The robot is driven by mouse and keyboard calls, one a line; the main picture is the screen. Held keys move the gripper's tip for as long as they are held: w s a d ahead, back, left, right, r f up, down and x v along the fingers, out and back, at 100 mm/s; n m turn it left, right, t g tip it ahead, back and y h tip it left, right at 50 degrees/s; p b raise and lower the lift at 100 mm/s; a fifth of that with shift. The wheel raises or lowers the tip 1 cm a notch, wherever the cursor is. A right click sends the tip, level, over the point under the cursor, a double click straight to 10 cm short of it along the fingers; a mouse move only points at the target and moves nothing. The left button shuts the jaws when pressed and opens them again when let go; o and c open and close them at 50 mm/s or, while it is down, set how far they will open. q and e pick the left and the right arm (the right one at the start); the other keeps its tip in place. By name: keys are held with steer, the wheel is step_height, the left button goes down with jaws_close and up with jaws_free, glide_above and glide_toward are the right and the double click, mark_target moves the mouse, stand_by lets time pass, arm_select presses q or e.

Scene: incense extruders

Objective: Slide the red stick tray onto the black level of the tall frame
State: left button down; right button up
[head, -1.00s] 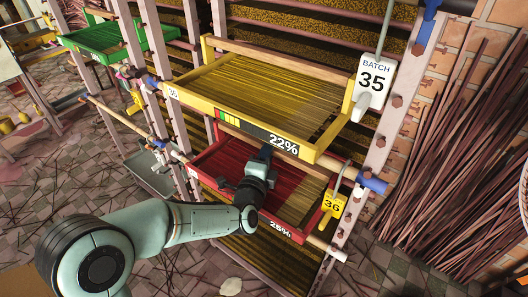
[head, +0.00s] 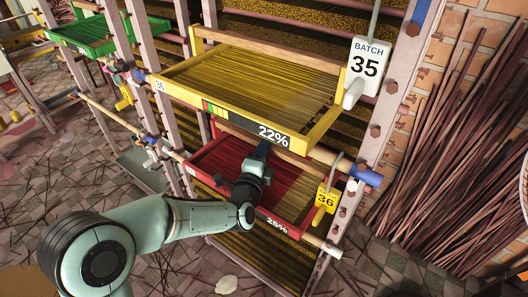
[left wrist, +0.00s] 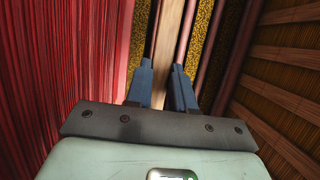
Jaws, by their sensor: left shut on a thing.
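The red stick tray (head: 300,217) sits low in the tall frame (head: 343,214), under the yellow tray, with a "25%" label on its front. Its red sticks also fill the left of the left wrist view (left wrist: 60,70). My left gripper (head: 262,150) reaches over the tray from the front, below the yellow tray. In the left wrist view its two blue fingers (left wrist: 164,75) are closed around a pale wooden bar (left wrist: 172,35), which seems to belong to the red tray. The exact contact is partly hidden. I cannot pick out a black level. My right gripper is not in view.
The yellow tray (head: 180,92), marked "22%", is close above my gripper. A "BATCH 35" sign (head: 366,60) and a yellow "36" tag (head: 326,200) hang at the right. A green tray (head: 85,48) is at the upper left. Loose sticks lean against the brick wall.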

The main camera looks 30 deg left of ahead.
arm_select(q)
steer(key=shift+r, duration=0.1)
steer(key=c, duration=0.9)
jaws_free()
steer(key=o, duration=0.3)
steer(key=shift+o, duration=0.2)
steer(key=shift+s, duration=0.1)
steer(key=s+a, duration=0.1)
steer(key=s, duration=1.1)
steer(key=shift+s, duration=0.4)
